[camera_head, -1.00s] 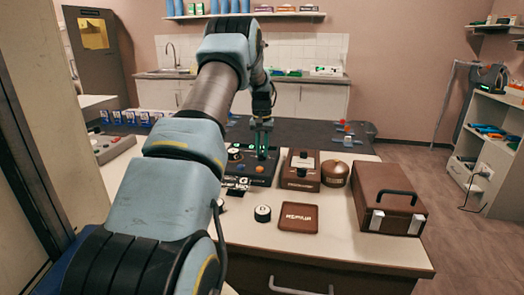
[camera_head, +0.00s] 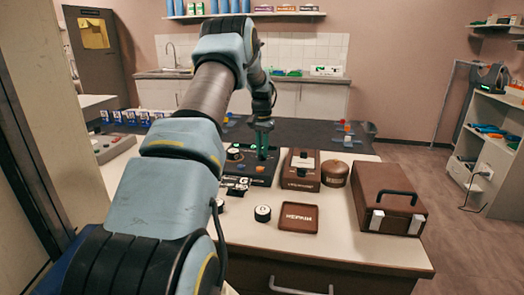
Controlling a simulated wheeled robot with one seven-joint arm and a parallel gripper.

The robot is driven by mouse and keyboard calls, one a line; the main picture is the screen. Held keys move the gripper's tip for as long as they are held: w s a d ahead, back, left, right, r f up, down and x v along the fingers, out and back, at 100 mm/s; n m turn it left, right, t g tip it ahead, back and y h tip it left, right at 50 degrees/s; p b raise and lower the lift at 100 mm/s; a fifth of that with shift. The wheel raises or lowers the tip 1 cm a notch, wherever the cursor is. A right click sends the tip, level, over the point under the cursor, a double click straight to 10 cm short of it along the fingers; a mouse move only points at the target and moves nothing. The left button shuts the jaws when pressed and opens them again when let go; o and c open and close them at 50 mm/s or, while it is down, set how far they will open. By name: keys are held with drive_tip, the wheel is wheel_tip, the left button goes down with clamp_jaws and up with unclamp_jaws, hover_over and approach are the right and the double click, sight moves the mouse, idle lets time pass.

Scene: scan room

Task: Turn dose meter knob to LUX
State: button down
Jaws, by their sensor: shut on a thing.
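The dark dose meter (camera_head: 263,179) lies on the light table, partly hidden behind my arm. It carries a round knob with a pale ring (camera_head: 235,154) at its left and small orange and blue buttons near its front. My gripper (camera_head: 262,153) points down over the meter's right part, its green fingers close together. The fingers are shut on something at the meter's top. That part is too small and covered to make out, and I cannot read the LUX mark or a pointer.
A brown device (camera_head: 301,170) and a round brown pot (camera_head: 336,173) stand right of the meter. A brown case (camera_head: 390,198) with a handle sits further right. In front lie a brown tray (camera_head: 298,217) and a small round dial (camera_head: 262,213). A grey control box (camera_head: 112,147) is at left.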

drive_tip(key=c, duration=0.8)
unclamp_jaws()
wheel_tip(320, 180, up, 11)
drive_tip(key=b, duration=0.2)
drive_tip(key=shift+s+f, duration=0.1)
